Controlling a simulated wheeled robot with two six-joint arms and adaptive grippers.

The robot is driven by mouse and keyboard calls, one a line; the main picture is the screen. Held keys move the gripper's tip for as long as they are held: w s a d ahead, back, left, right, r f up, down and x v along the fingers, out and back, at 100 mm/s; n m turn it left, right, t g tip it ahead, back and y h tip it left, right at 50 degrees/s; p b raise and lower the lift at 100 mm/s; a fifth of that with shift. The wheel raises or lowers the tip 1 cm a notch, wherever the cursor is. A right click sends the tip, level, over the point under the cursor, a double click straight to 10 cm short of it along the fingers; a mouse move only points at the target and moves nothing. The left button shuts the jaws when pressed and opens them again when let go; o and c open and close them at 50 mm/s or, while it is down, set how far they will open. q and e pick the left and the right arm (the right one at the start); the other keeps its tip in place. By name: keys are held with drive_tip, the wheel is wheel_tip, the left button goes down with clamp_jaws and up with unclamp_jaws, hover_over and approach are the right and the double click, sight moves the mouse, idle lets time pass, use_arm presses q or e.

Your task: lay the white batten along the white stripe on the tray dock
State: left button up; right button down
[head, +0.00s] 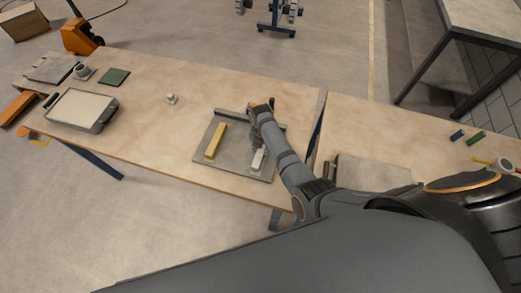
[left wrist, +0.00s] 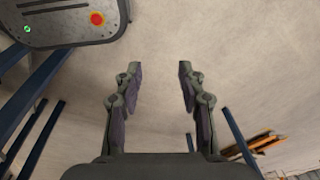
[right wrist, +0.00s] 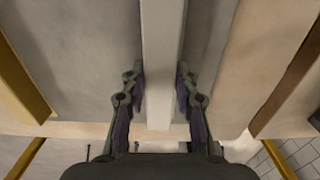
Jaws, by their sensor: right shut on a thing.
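The tray dock (head: 236,149) is a flat grey plate with a raised dark back edge on the wooden table. A yellow batten (head: 215,141) lies on its left part, and its end shows in the right wrist view (right wrist: 22,82). The white batten (head: 258,159) is at the dock's right part. My right gripper (right wrist: 157,80) is shut on the white batten (right wrist: 160,60), which runs between its fingers. I cannot tell whether the batten touches the dock. No white stripe can be made out. My left gripper (left wrist: 158,72) is open and empty above the floor, outside the head view.
A small white object (head: 171,98) stands left of the dock. A grey-rimmed tray (head: 82,109), a cup (head: 83,71) and a green pad (head: 114,77) are farther left. A gap separates this table from the right table (head: 400,135).

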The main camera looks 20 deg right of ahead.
sight(262, 149)
drive_tip(key=shift+s+d, duration=0.15)
drive_tip(key=c, duration=1.3)
unclamp_jaws()
drive_tip(key=shift+d, duration=0.15)
drive_tip(key=shift+o, duration=1.2)
drive_tip(key=shift+f, duration=0.1)
drive_tip(key=shift+o, duration=0.2)
wheel_tip(262, 149, up, 7)
drive_tip(key=p, duration=0.6)
drive_tip(key=shift+p, duration=0.3)
use_arm(q)
wheel_tip(262, 149, up, 6)
drive_tip(key=s, duration=0.1)
drive_tip(key=shift+s+b, duration=0.35)
use_arm(e)
drive_tip(key=shift+r, duration=2.7)
use_arm(q)
drive_tip(key=shift+d, duration=0.15)
